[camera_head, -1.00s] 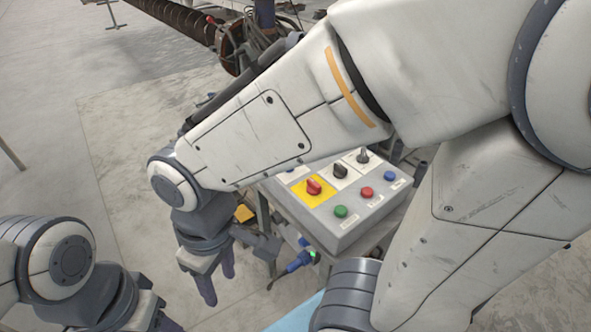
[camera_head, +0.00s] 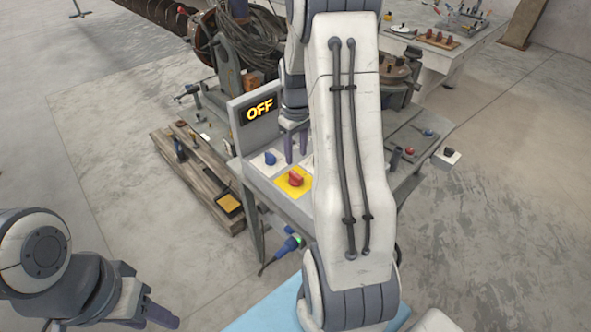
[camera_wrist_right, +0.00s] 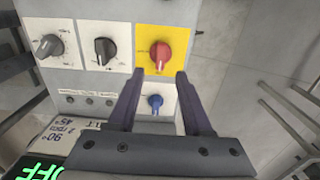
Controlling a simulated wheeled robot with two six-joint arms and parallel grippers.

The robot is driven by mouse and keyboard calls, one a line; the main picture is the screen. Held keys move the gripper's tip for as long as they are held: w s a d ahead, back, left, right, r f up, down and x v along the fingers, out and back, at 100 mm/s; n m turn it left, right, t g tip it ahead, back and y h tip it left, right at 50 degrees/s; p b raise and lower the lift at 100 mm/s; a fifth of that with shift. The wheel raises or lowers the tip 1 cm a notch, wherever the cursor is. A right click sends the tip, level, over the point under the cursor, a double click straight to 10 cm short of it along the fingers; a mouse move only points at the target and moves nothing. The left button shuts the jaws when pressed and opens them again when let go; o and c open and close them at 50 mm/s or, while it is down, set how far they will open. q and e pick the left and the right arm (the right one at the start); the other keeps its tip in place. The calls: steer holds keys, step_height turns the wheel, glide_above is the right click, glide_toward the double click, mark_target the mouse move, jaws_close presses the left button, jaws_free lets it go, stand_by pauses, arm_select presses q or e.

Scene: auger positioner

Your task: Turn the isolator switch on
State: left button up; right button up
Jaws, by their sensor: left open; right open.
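The red rotary knob on a yellow plate, which looks like the isolator switch (camera_head: 295,179), is on the control box front in the head view. It also shows in the right wrist view (camera_wrist_right: 160,55), just beyond the fingertips. My right gripper (camera_head: 296,158) is open above the panel, fingers pointing down and not closed on the knob. In the right wrist view its fingers (camera_wrist_right: 157,76) are spread either side of a blue knob (camera_wrist_right: 155,101). The display (camera_head: 259,109) reads OFF in yellow. My left gripper (camera_head: 165,312) is open, low at the left, away from the box.
Black (camera_wrist_right: 104,50) and grey (camera_wrist_right: 50,46) knobs sit beside the yellow plate. My right arm hides part of the control box in the head view. A wooden pallet (camera_head: 205,180) lies left of the box. A workbench (camera_head: 450,50) stands behind.

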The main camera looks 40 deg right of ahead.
mark_target(296, 174)
step_height(296, 174, down, 8)
steer(key=shift+f+p, duration=0.1)
steer(key=shift+p, duration=0.4)
steer(key=shift+c, duration=0.3)
jaws_close()
